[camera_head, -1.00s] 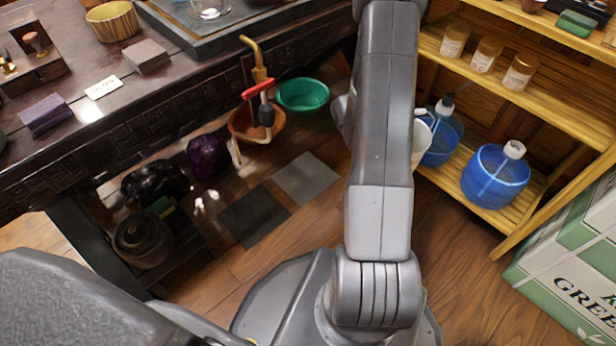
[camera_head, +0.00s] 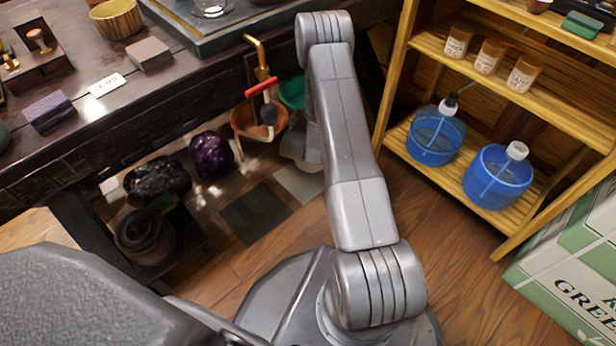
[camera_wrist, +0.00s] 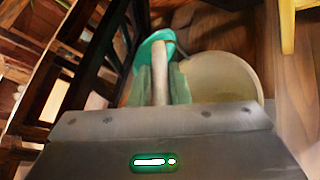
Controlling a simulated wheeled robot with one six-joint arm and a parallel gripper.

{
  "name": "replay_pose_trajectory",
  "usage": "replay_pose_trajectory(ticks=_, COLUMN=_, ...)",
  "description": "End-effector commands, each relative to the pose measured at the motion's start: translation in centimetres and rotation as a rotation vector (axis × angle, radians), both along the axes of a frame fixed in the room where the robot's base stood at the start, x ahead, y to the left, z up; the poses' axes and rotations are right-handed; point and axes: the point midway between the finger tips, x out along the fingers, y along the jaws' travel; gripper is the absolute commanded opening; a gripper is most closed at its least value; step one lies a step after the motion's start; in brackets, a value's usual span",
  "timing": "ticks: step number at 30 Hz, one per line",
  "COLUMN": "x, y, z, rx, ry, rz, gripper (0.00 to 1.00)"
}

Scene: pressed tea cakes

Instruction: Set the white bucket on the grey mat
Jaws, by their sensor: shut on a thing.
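The white bucket shows in the wrist view (camera_wrist: 225,78) as a wide pale round opening just beyond and right of my gripper (camera_wrist: 160,78). My gripper is shut on a pale bar-like part of it, likely its handle or rim. In the head view the bucket (camera_head: 294,148) is mostly hidden behind my arm, held near the far edge of the grey mat (camera_head: 300,184). The light grey mat lies on the floor and is partly covered by the bucket and arm. Whether the bucket touches the floor cannot be told.
A dark mat (camera_head: 255,213) lies left of the grey one. A green basin (camera_head: 292,93) and an orange bucket (camera_head: 246,122) stand behind. Dark and purple rocks (camera_head: 210,154) are left, under the table (camera_head: 100,125). A wooden shelf (camera_head: 560,110) with blue jugs (camera_head: 497,178) stands right.

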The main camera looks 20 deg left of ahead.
Motion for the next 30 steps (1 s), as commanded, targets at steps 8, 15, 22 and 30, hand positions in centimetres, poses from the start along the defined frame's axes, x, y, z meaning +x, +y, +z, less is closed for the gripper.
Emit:
replay_pose_trajectory(ticks=8, x=-0.5, y=1.4, z=-1.8, rx=0.001, ry=-0.003, rz=0.046, gripper=0.0)
replay_pose_trajectory(ticks=15, x=-0.5, y=1.4, z=-5.5, rx=0.002, ry=-0.004, rz=0.045, gripper=0.0)
replay_pose_trajectory(ticks=22, x=-0.5, y=1.4, z=-7.1, rx=0.003, ry=-0.006, rz=0.044, gripper=0.0)
replay_pose_trajectory(ticks=30, x=-0.5, y=1.4, z=-10.2, rx=0.002, ry=-0.004, rz=0.044, gripper=0.0)
